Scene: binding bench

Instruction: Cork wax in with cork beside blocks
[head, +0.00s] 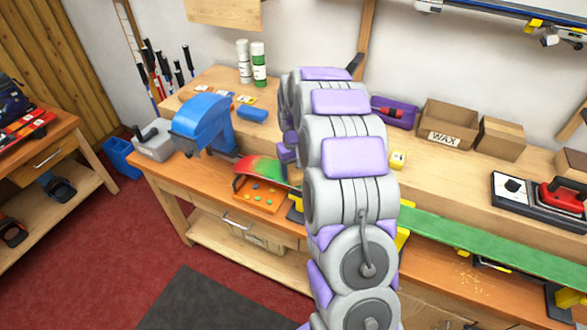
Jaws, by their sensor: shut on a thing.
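A long green ski or board (490,243) lies along the bench, with a red and green tip (262,170) at its left end. My arm covers its middle. My gripper (287,152) shows only in part, as small purple and grey pieces left of the arm, above the board near its tip. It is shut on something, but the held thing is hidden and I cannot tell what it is. Small blocks with orange and yellow labels (222,96) lie on the bench's raised back shelf. No cork can be made out beside them.
A blue machine (205,118) stands at the bench's left end. White and green bottles (259,65), a blue block (252,113), a WAX box (447,128) and a red iron (565,195) stand on the shelf. An orange tray (258,195) sits in front of the board tip.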

